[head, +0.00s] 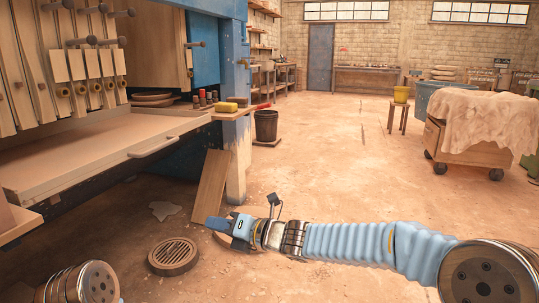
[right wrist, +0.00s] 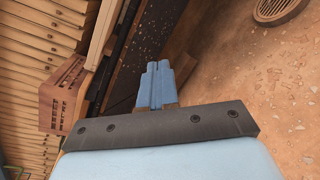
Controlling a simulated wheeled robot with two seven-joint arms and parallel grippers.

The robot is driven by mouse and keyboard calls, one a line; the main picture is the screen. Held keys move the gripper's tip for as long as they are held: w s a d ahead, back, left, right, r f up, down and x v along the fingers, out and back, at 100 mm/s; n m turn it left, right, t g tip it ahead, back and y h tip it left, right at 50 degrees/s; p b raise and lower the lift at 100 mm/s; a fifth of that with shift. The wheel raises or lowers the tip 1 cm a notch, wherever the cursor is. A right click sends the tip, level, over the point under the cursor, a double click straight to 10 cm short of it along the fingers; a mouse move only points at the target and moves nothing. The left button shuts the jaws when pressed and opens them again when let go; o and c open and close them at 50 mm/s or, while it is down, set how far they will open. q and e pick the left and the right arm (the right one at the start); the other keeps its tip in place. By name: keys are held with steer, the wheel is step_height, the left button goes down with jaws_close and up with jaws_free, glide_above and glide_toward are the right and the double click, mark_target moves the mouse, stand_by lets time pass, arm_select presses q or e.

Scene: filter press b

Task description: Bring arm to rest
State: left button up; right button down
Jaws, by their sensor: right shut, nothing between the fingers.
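My right arm comes in from the lower right in the head view, a ribbed blue sleeve stretched to the left. Its gripper (head: 217,225) hangs over the floor in front of the press, between the leaning board and the floor drain. In the right wrist view the gripper (right wrist: 157,72) has its two blue fingers together, with nothing between them. Part of my left arm shows at the lower left of the head view, but its gripper is out of frame.
The filter press tray (head: 90,152) and blue post (head: 237,165) stand at the left. A wooden board (head: 211,188) leans near the post. A round drain grate (head: 173,254) lies in the floor. A black bucket (head: 266,126) and a cloth-covered cart (head: 465,150) stand farther back. The middle floor is clear.

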steer(key=s+d+f+m+h+p, duration=0.1)
steer(key=d+f+m+h+p, duration=0.1)
steer(key=d+f+m, duration=0.4)
steer(key=s+d+f+m+h+p, duration=0.2)
steer(key=d+f+m, duration=0.1)
steer(key=f+m, duration=0.65)
steer(key=s+d+f+m+h+p, duration=0.1)
steer(key=d+f+m+h+p, duration=0.2)
steer(key=f+m, duration=0.5)
steer(key=s+d+f+m+g+h+p, duration=0.1)
steer(key=s+d+f+m+g, duration=0.1)
steer(key=s+d+f+m, duration=0.2)
steer(key=s+d+f+m+g+h+p, duration=0.1)
steer(key=s+d+f+m+g, duration=0.1)
steer(key=s+m, duration=0.5)
steer(key=s+d+f+m+g+h+p, duration=0.1)
steer(key=s+d+f+m, duration=0.4)
steer(key=s, duration=0.6)
steer(key=shift+s+d+f+m+g+h, duration=0.15)
steer(key=shift+d+f+m+g+h, duration=0.25)
steer(key=shift+f+g, duration=0.55)
steer(key=shift+a, duration=0.1)
